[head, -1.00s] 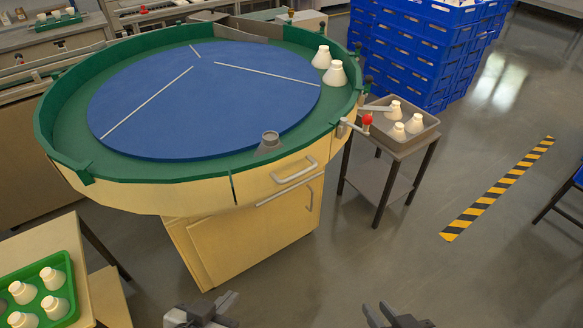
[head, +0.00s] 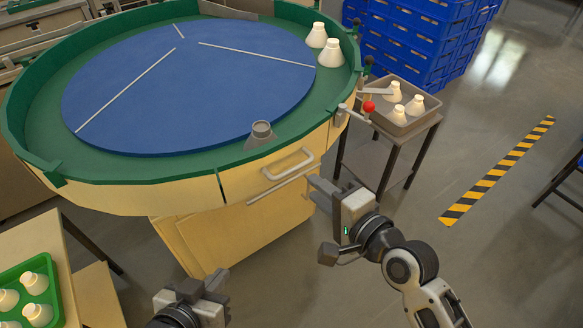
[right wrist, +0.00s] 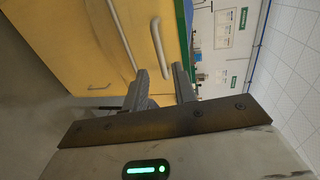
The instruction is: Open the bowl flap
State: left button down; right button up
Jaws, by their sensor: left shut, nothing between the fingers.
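The round bowl has a green rim (head: 100,176) and a blue disc (head: 190,90) inside. Its yellow front panel (head: 245,178), by a dark vertical seam, carries a grey bar handle (head: 288,163), which also shows in the right wrist view (right wrist: 159,48). The panel sits flush with the bowl's side. My right gripper (head: 314,192) is open, just right of and below the handle. In the right wrist view its fingers (right wrist: 160,70) point at the handle, whose near end lies between them in the picture; contact cannot be told. My left gripper (head: 206,280) is shut and empty, low in front of the cabinet.
A second, longer bar (head: 281,187) runs just below the handle. A red-knobbed lever (head: 368,106) sticks out at the bowl's right. A grey tray (head: 425,121) with white bulbs stands on a small table there. A green tray (head: 57,300) of bulbs is at lower left.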

aim_at(292, 168)
jog(key=x, duration=0.9)
jog(key=shift+w+b, duration=0.1)
jog(key=shift+b, duration=0.3)
grip_shut()
